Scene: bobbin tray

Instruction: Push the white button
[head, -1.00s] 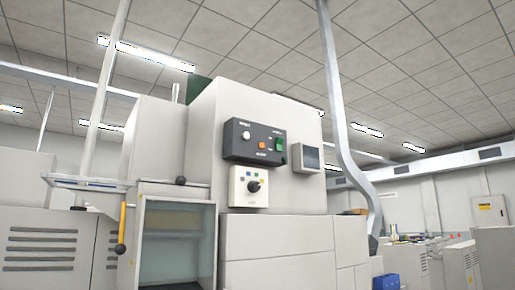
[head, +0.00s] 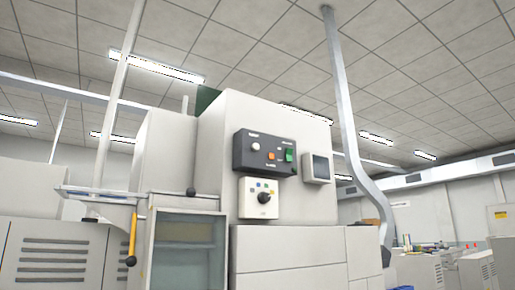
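The white button (head: 256,146) is a small round knob at the left of a dark control panel (head: 243,160). The panel is mounted on the front of a tall pale machine cabinet (head: 220,128). An orange button (head: 271,156) and a green switch (head: 289,155) sit to its right on the same panel. Neither of my grippers shows in the head view.
Below the dark panel is a white box (head: 250,209) with a black rotary knob (head: 264,198). A small screen (head: 320,168) is to the right. A yellow-handled lever (head: 132,238) hangs beside an open-fronted compartment (head: 189,212). A bent grey duct (head: 347,120) rises at the right.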

